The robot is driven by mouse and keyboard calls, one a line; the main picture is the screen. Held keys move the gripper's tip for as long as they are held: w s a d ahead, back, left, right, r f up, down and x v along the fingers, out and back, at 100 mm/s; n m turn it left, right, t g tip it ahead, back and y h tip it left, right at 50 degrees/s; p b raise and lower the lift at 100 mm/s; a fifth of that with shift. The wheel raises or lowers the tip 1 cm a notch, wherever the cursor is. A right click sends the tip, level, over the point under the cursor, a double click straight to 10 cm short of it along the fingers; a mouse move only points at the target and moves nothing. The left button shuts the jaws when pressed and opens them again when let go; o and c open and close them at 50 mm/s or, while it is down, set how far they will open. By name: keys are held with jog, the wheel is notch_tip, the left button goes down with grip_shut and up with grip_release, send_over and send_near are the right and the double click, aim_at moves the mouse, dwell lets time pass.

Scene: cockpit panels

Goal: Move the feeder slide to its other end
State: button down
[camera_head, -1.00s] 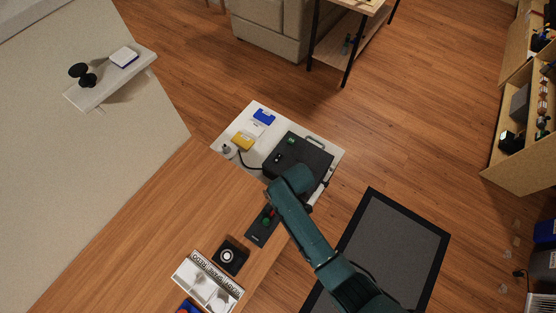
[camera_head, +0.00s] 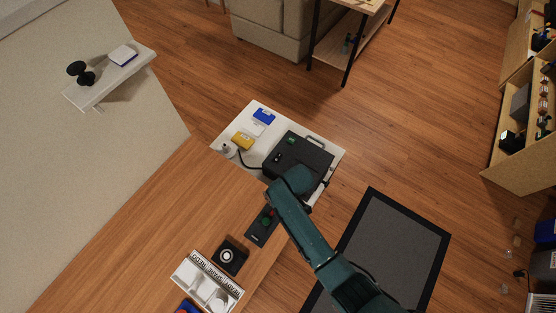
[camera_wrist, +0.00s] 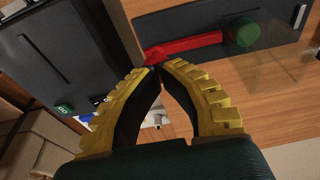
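In the wrist view, a dark panel (camera_wrist: 270,20) carries a red bar (camera_wrist: 190,46) and a round green knob (camera_wrist: 241,33) at the bar's right end. No label names the feeder slide; the red bar may be part of it, but I cannot tell. My gripper (camera_wrist: 160,68) has yellow ridged fingers whose tips meet just below the bar's left end. I cannot tell whether they touch it, and nothing shows between them. In the head view, the panel (camera_head: 257,233) lies on the wooden counter beside my arm, which hides my gripper.
A black box (camera_head: 305,155) with a slot and green button (camera_wrist: 64,108) stands close by on a white table (camera_head: 228,135). A black dial unit (camera_head: 230,256) and a white tray (camera_head: 185,272) sit along the counter. The counter's left is clear.

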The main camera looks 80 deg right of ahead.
jog(key=shift+w+a+p, duration=0.25)
jog(key=shift+a+p, duration=0.15)
jog(key=shift+a, duration=0.35)
jog(key=shift+w+a+p, duration=0.3)
jog(key=shift+a+p, duration=0.05)
jog(key=shift+a, duration=0.45)
jog(key=shift+w+a+p, duration=0.25)
jog(key=shift+a+p, duration=0.15)
jog(key=shift+a, duration=0.35)
jog(key=shift+r, duration=0.1)
jog(key=r+p, duration=0.3)
jog(key=p, duration=0.1)
jog(key=shift+w+a+r, duration=0.1)
jog(key=shift+a+r, duration=0.1)
jog(key=shift+r, duration=0.2)
notch_tip(320, 180, up, 3)
jog(key=p, duration=0.3)
jog(key=shift+d, duration=0.1)
dwell(0.5)
